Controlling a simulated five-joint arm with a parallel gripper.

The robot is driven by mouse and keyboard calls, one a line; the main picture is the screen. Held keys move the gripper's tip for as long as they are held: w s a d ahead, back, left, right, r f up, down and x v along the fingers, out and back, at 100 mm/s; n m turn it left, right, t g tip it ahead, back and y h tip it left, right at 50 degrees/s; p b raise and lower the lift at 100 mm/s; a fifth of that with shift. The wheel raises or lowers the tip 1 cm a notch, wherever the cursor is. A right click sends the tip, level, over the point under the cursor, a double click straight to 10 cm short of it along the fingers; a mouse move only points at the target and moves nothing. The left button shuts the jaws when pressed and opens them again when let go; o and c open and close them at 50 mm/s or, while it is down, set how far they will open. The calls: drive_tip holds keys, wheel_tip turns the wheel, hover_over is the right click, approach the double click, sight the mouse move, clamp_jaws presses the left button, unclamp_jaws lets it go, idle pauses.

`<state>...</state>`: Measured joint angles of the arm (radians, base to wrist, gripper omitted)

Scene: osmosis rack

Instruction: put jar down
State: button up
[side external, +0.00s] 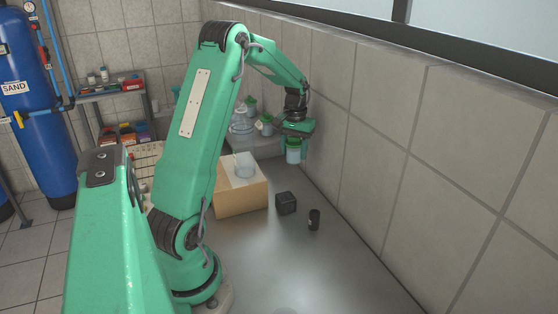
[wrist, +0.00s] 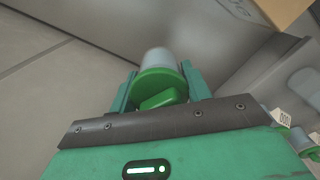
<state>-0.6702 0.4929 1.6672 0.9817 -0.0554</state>
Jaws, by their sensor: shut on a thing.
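A jar (side external: 293,154) with a pale body and a green lid hangs under my gripper (side external: 296,136) in the side view, close to the tiled wall. In the wrist view the jar (wrist: 158,60) sits between the two green fingers of my gripper (wrist: 159,85), its green lid with a raised grip facing the camera. My gripper is shut on the jar. In the side view the jar appears above the grey bench (side external: 340,275); its exact height above the surface is hard to tell.
A black cube (side external: 286,203) and a small black cylinder (side external: 314,219) stand on the bench nearer the camera. Other green-lidded jars (side external: 267,124) stand behind. The near bench is clear.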

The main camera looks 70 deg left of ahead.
drive_tip(key=s+d+r+m, duration=0.1)
drive_tip(key=s+d+m, duration=0.15)
drive_tip(key=d, duration=1.35)
drive_tip(key=s+d+r+m, duration=0.15)
drive_tip(key=d+m, duration=0.25)
drive_tip(key=d, duration=1.2)
drive_tip(key=s+d+m, duration=0.2)
drive_tip(key=s+d, duration=0.6)
drive_tip(key=s, duration=0.1)
drive_tip(key=shift+f, duration=0.3)
drive_tip(key=w+a+f, duration=0.2)
drive_tip(key=a, duration=0.1)
drive_tip(key=w+a+f, duration=0.2)
drive_tip(key=a, duration=0.1)
drive_tip(key=w+a+f, duration=0.2)
drive_tip(key=a+f, duration=0.1)
drive_tip(key=a, duration=0.1)
drive_tip(key=shift+f, duration=2)
drive_tip(key=shift+f, duration=0.15)
